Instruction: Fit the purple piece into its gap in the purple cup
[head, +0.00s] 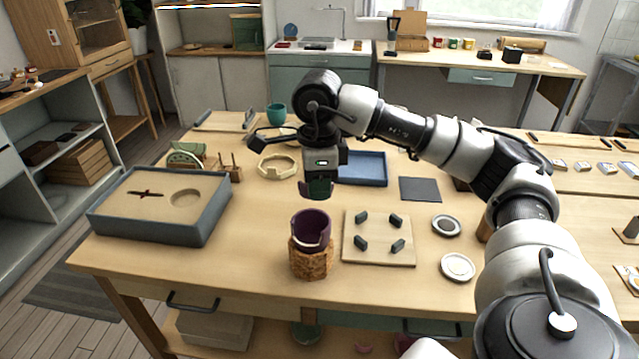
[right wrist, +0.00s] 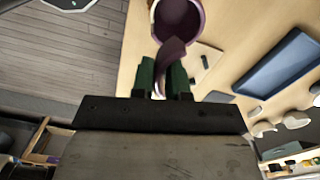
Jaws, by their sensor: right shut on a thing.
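The purple cup (head: 311,226) stands upright in a woven cork-coloured holder (head: 311,262) near the table's front edge. Its rim has a notch on the side toward the camera. In the right wrist view the cup (right wrist: 190,22) shows its open mouth. My right gripper (head: 318,192) is above the cup, pointing down. It is shut on the purple piece (right wrist: 171,55), a curved shard between the green fingertips. In the wrist view the piece overlaps the cup's outline; I cannot tell whether they touch. My left gripper is not in view.
A wooden board with dark pegs (head: 378,252) is right of the holder. Two small round dishes (head: 458,267) (head: 446,225) lie further right. A grey-blue box (head: 213,225) stands at left. A blue tray (head: 362,169) and an octagonal ring (head: 266,170) are behind.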

